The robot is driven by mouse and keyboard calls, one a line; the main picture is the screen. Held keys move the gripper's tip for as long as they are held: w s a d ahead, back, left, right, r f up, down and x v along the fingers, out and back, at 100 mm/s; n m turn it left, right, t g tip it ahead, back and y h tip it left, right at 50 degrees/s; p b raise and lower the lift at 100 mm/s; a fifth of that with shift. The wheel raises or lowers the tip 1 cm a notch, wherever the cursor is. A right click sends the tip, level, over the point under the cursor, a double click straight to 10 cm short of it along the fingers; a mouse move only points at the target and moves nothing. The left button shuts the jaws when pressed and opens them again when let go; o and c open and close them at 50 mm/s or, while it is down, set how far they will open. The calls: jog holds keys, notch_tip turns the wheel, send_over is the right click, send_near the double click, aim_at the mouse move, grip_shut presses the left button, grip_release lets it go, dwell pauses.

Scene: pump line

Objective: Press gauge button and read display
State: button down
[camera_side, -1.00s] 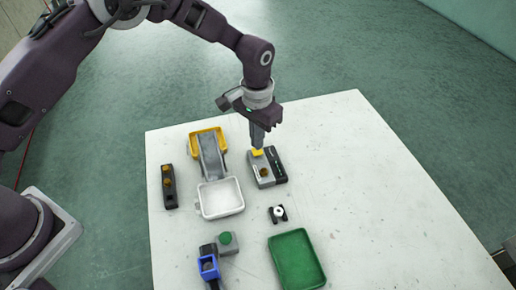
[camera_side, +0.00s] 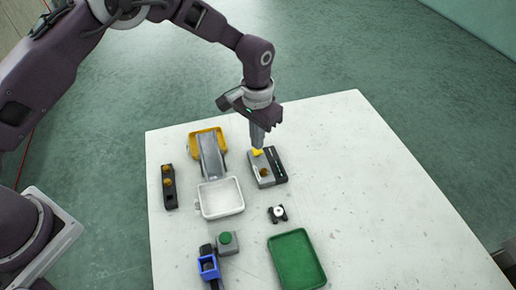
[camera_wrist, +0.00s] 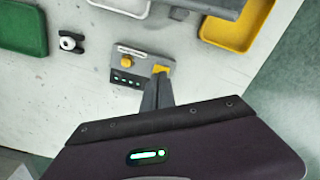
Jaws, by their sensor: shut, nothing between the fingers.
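The gauge (camera_side: 264,178) is a small grey box on the white table, with a yellow button (camera_wrist: 162,69) at one corner and a round brass-coloured part (camera_wrist: 127,61) beside it. Its dark display strip (camera_wrist: 126,79) shows several small pale green marks, too small to read. The strip (camera_side: 279,164) is also on the right side of the box in the side view. My gripper (camera_side: 259,147) is shut and empty, pointing down with its tips at the yellow button. I cannot tell whether they touch or press it. In the wrist view the fingers (camera_wrist: 158,84) cover part of the box's edge.
A grey chute with a yellow tray (camera_side: 208,131) and a white tray (camera_side: 220,214) stand left of the gauge. A small black-and-white part (camera_side: 278,214) and a green tray (camera_side: 297,259) lie nearer. The table's right side is clear.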

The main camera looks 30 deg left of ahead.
jog(key=shift+f, duration=0.15)
jog(key=shift+f, duration=0.95)
dwell(0.5)
jog(key=shift+r, duration=3.1)
jog(key=shift+r, duration=0.1)
